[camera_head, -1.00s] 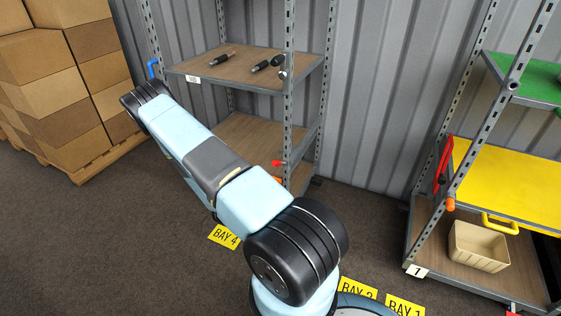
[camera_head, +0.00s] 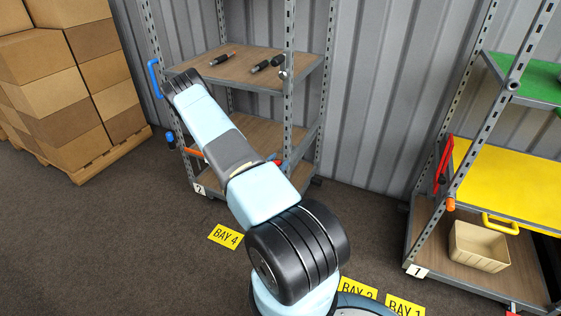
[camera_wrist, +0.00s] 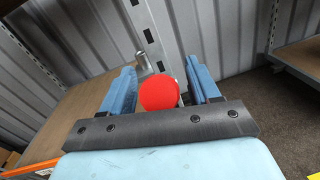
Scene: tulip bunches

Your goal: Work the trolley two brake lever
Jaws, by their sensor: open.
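The trolley two rack (camera_head: 199,189) carries a small "2" label at its lower front corner. The brake lever's round red knob (camera_head: 277,161) shows by its right front post. In the wrist view the red knob (camera_wrist: 159,94) lies between the two blue fingers of my gripper (camera_wrist: 160,74). The fingers stand apart, with a gap visible on both sides of the knob. A grey metal fitting (camera_wrist: 145,65) shows behind the knob, at the upright post. In the head view my arm hides most of the gripper; a bit of blue shows beside the knob.
Dark-handled tools (camera_head: 270,63) lie on the rack's upper shelf. A blue handle (camera_head: 153,79) is on its left post. Stacked cartons (camera_head: 75,85) stand at left. The rack labelled 1 (camera_head: 416,271) stands at right with a beige bin (camera_head: 478,247). Open floor lies in front.

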